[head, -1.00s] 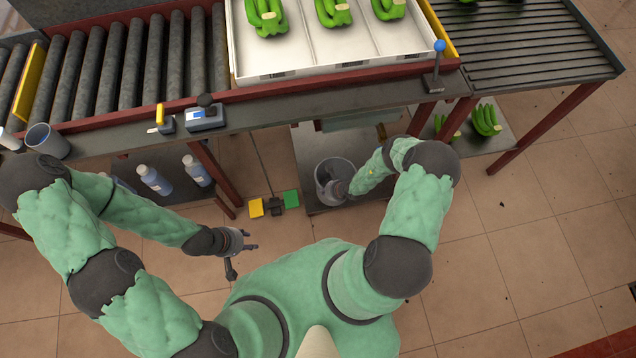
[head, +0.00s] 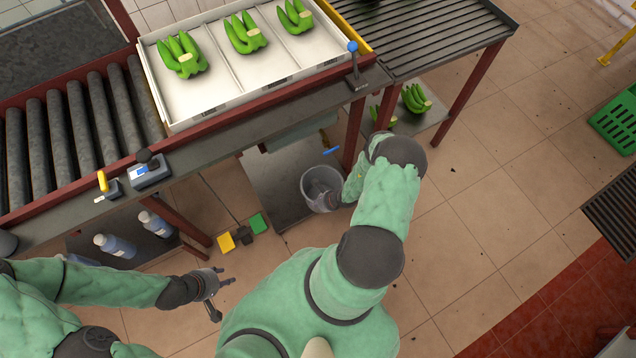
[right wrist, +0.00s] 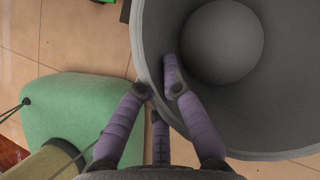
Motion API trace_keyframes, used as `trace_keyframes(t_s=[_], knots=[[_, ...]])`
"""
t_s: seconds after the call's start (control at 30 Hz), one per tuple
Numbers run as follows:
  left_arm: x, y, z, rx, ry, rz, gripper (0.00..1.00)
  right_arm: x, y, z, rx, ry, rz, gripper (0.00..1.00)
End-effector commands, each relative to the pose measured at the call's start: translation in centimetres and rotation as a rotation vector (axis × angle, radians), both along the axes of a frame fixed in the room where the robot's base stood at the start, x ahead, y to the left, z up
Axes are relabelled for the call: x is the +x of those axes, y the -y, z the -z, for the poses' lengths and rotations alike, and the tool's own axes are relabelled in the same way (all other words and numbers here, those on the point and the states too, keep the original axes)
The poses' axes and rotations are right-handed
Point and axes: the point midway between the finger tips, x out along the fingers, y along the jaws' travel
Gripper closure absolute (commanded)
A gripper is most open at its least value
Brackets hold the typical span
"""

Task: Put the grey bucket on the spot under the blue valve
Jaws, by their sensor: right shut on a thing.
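The grey bucket (head: 311,181) is at the right edge of the low dark platform under the worktop. Its open mouth faces up; whether its base touches anything, I cannot tell. A blue valve handle (head: 331,151) shows just behind and above the bucket. My right gripper (head: 334,198) is shut on the bucket's near right rim. In the right wrist view, the bucket (right wrist: 285,105) fills the right side, with one finger inside the wall and others outside. The spot under the valve is not clearly visible. My left gripper (head: 226,294) is open and empty, left of the bucket.
The low platform (head: 268,188) has bare room left of the bucket. Yellow (head: 226,242) and green (head: 258,223) pedals lie on the floor. A red table leg (head: 354,132) stands close behind my right arm. Bananas (head: 414,98) lie on a low shelf to the right.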

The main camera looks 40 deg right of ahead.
Motion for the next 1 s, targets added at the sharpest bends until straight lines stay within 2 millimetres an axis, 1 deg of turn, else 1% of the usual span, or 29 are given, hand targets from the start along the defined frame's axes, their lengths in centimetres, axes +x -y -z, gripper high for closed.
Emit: trace_keyframes(t_s=[0.03,0.3,0.5,0.63,0.87,1.0], knots=[[0.0,0.0,1.3,0.0,0.0,0.0,0.6,1.0,0.9,1.1,-0.003,0.003,-0.003,1.0],[0.0,0.0,4.6,0.0,-0.001,0.0,0.6,4.8,4.5,3.5,-0.003,0.001,-0.003,1.0],[0.0,0.0,7.2,0.0,0.0,0.0,0.6,6.5,6.2,6.5,-0.001,0.002,-0.001,1.0],[0.0,0.0,8.4,0.0,-0.001,0.0,0.6,7.3,6.9,7.8,0.0,0.0,-0.001,1.0],[0.0,0.0,9.0,0.0,0.0,0.0,0.6,7.9,7.5,8.4,0.0,0.0,-0.001,1.0],[0.0,0.0,9.9,0.0,0.0,0.0,0.6,8.3,7.9,9.3,0.0,0.0,-0.001,1.0]])
